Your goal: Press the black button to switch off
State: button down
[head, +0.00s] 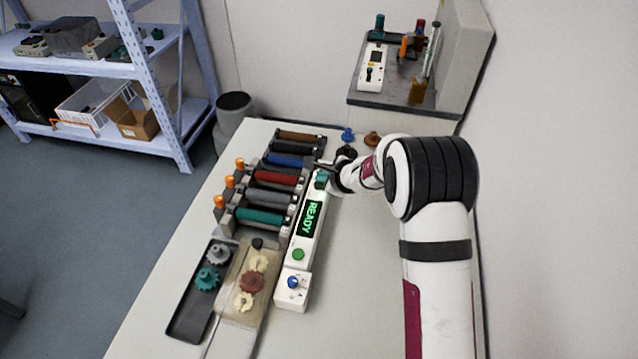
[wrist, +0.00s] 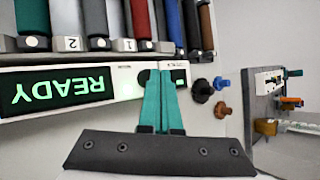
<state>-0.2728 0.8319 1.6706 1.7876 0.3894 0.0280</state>
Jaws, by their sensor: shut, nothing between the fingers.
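A white control panel (head: 303,240) lies lengthwise on the table with a green READY display (head: 310,218). In the wrist view, a round black button (wrist: 143,77) sits on the panel (wrist: 125,82) at the end of the display (wrist: 62,88), partly hidden by my fingers. My gripper (wrist: 163,72) is shut and empty, its teal fingertips right beside and partly over the black button. I cannot tell whether they touch it. In the head view my gripper (head: 321,180) is at the panel's far end and the black button cannot be made out.
Colored rollers (head: 277,178) in a rack run along the panel's left side. A green button (head: 298,254) is on the panel's near end, beside a white box with a blue knob (head: 293,282). Loose blue (head: 347,134) and brown (head: 372,139) knobs lie beyond my gripper.

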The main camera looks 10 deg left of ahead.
jog(key=shift+f, duration=0.2)
jog(key=shift+f, duration=0.45)
dwell(0.7)
jog(key=shift+r, duration=0.85)
jog(key=shift+r, duration=2.55)
